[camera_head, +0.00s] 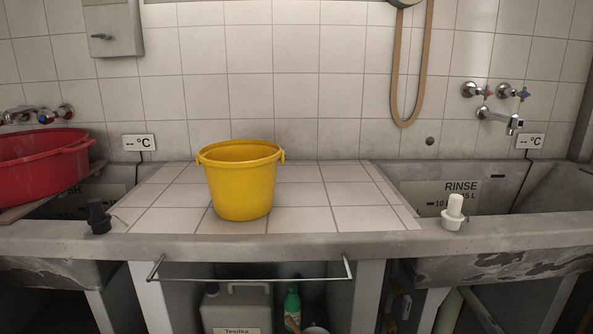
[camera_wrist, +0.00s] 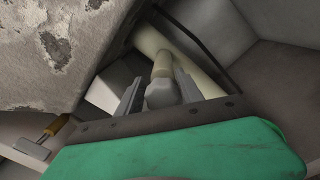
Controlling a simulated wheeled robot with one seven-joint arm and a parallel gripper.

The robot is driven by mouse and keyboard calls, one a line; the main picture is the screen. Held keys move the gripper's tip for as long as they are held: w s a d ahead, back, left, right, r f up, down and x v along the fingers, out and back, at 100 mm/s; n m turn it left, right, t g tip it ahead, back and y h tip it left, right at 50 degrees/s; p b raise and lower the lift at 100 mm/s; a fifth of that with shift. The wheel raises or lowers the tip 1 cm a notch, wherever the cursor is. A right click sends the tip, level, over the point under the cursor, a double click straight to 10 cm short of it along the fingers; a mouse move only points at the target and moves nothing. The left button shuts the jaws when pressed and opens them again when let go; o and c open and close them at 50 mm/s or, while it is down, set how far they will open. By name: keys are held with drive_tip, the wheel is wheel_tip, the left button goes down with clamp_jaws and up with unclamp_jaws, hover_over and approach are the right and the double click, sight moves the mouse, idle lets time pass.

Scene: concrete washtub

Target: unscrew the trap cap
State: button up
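The trap cap (camera_wrist: 162,96) is a grey faceted plug in the wrist view, at the near end of a short cream pipe stub (camera_wrist: 162,66). My gripper (camera_wrist: 157,88) has one finger on each side of it. A narrow gap shows between the left finger and the cap; the right finger is very close to it, and I cannot tell whether it touches. The fingers look open around the cap. In the head view, cream drain pipes (camera_head: 447,313) show under the right basin, but the cap and my gripper are not visible there.
Stained concrete basin underside (camera_wrist: 60,40) is close at upper left of the wrist view. A thicker cream pipe (camera_wrist: 150,40) runs behind the cap. A tool with an orange handle (camera_wrist: 56,126) is at lower left. A yellow bucket (camera_head: 242,185) stands on the tiled counter (camera_head: 320,219).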

drive_tip(key=shift+o, duration=1.1)
drive_tip(key=s+p, duration=0.1)
drive_tip(key=s, duration=0.6)
drive_tip(key=shift+d+p, duration=0.2)
drive_tip(key=shift+p, duration=0.15)
drive_tip(key=shift+f, duration=0.1)
